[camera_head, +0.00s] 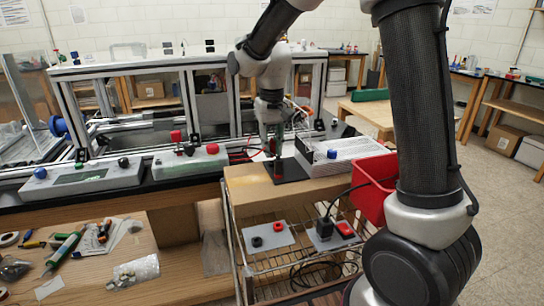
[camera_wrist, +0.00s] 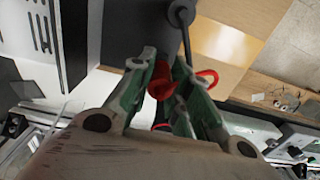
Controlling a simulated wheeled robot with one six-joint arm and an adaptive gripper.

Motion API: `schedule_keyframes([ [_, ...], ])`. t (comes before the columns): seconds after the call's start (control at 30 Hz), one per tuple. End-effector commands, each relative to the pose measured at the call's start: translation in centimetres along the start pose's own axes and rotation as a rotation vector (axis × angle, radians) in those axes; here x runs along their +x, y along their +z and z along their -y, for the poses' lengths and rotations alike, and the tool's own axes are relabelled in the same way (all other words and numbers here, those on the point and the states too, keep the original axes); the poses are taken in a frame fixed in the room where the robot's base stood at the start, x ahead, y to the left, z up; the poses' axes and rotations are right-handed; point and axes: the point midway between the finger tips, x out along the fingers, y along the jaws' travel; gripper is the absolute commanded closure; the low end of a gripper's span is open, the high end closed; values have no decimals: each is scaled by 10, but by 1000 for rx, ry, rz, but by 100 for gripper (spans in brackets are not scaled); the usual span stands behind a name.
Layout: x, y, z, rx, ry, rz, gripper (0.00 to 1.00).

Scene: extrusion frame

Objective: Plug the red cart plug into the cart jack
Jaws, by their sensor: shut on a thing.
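My gripper (camera_head: 273,147) points down over a dark plate (camera_head: 292,172) on top of the cart. In the wrist view my gripper (camera_wrist: 160,85) is shut on the red plug (camera_wrist: 163,80), which sits between the green-lined fingers. A red lead (camera_wrist: 207,76) curls beside the right finger. Two grey jack plates lie on the cart's lower wire shelf. The left one (camera_head: 281,238) carries a black and a red round socket. The right one (camera_head: 318,240) has a black plug (camera_head: 325,226) with a cable and a red socket (camera_head: 345,230). Which jack is the cart jack I cannot tell.
A silver ribbed box (camera_head: 345,152) and a red bin (camera_head: 371,190) stand right of my gripper. Grey control boxes (camera_head: 190,161) line the bench at left. In the wrist view a black round part with a cable (camera_wrist: 181,13) is close to the fingers.

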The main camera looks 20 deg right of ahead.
Motion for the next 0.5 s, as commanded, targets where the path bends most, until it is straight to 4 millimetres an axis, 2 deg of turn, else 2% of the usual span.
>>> schedule_keyframes([
  [0.5, -21, 0, 0, 0, 0, -1, 100],
])
